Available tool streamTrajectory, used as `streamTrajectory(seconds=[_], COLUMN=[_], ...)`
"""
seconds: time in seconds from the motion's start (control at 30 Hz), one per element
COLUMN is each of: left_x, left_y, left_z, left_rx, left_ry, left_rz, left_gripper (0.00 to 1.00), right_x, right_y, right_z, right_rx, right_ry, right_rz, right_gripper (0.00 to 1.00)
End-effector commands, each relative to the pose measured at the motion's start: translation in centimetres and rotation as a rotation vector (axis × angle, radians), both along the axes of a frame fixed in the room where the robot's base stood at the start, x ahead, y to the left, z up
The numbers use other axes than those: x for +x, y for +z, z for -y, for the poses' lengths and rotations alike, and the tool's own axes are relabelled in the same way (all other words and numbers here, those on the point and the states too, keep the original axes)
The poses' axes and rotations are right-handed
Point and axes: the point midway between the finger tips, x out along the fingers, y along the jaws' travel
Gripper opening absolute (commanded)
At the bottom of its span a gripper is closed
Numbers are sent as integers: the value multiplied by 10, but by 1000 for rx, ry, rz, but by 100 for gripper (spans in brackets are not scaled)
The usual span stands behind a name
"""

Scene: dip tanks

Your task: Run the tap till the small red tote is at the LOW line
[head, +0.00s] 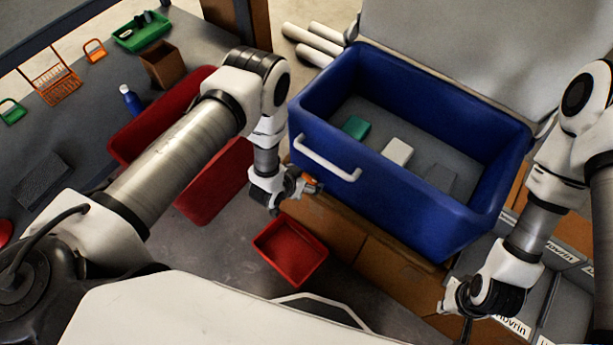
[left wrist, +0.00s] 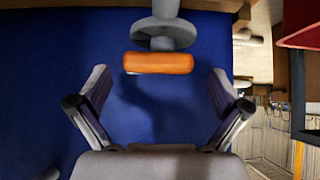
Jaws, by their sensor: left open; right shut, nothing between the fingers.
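The small red tote (head: 290,250) sits low in front of the blue tank (head: 425,205), below my left gripper. Its inside looks plain red; I cannot make out water or a LOW line. The tap's orange handle (head: 311,182) is at the tank's front left side. In the left wrist view the orange handle (left wrist: 158,63) lies level across, with the grey tap body (left wrist: 165,35) behind it. My left gripper (head: 298,190) is open, its fingers spread on either side just short of the handle.
The blue tank has a white bar handle (head: 327,158) and holds a green block (head: 355,127), a white block (head: 397,152) and a grey block. A larger red bin (head: 208,183) stands left, behind my left arm. Grey bins (head: 568,300) with labels lie at the right.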

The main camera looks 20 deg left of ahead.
Motion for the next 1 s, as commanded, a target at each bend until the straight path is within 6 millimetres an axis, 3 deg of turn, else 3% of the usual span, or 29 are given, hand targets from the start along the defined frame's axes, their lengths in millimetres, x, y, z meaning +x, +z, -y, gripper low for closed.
streamTrajectory(seconds=[0.27,0.43,0.47,1.0], left_x=[4,3,3,3], left_y=[-4,-4,-4,-6], left_z=[1,1,1,-1], left_rx=[0,0,0,2], left_ry=[1,1,1,-109], left_rz=[-1,-2,-2,-3], left_gripper=[100,43,40,40], right_x=[0,0,0,0], right_y=[0,0,0,-11], right_z=[0,0,0,0], right_rx=[0,0,0,0], right_ry=[-1,-1,-1,-1], right_rz=[0,0,0,0], right_gripper=[0,0,0,0])
